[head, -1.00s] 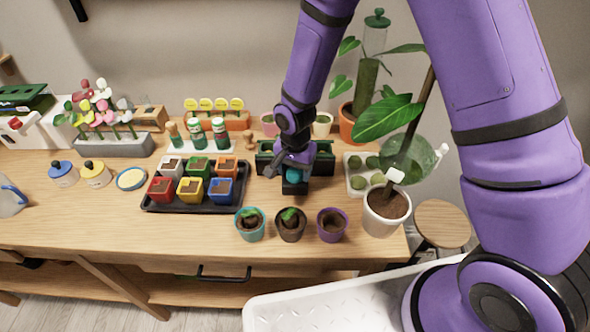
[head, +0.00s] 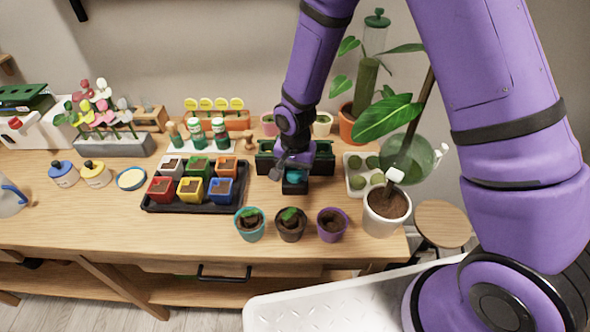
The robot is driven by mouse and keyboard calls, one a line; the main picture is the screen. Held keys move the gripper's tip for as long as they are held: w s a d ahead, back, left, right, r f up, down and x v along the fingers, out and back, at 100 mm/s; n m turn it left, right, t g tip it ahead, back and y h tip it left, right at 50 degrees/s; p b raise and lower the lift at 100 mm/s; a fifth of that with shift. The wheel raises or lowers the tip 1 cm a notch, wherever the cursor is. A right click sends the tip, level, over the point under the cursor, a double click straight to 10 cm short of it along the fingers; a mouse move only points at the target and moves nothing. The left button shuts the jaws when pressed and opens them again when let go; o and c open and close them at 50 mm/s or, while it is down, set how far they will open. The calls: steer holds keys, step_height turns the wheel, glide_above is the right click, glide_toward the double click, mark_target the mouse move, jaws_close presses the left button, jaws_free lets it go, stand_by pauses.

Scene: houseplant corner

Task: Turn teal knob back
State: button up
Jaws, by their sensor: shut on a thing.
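The teal knob (head: 296,175) shows on the front of a small dark box (head: 294,188) near the middle of the bench. My gripper (head: 291,172) comes down from above and is shut on the teal knob. The fingers and my wrist cover part of the knob, so its exact angle is hard to tell. A dark green planter (head: 322,160) stands just behind the box.
A black tray (head: 190,208) with several coloured pots lies to the left. A teal pot (head: 249,224), a brown pot (head: 291,224) and a purple pot (head: 332,224) stand in front. A white pot (head: 386,211) with a tall plant stands at right.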

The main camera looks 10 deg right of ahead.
mark_target(295, 169)
steer(key=n, duration=0.4)
steer(key=shift+n, duration=1.6)
steer(key=o, duration=0.7)
steer(key=shift+c, duration=0.2)
step_height(295, 169, up, 11)
steer(key=shift+f, duration=0.1)
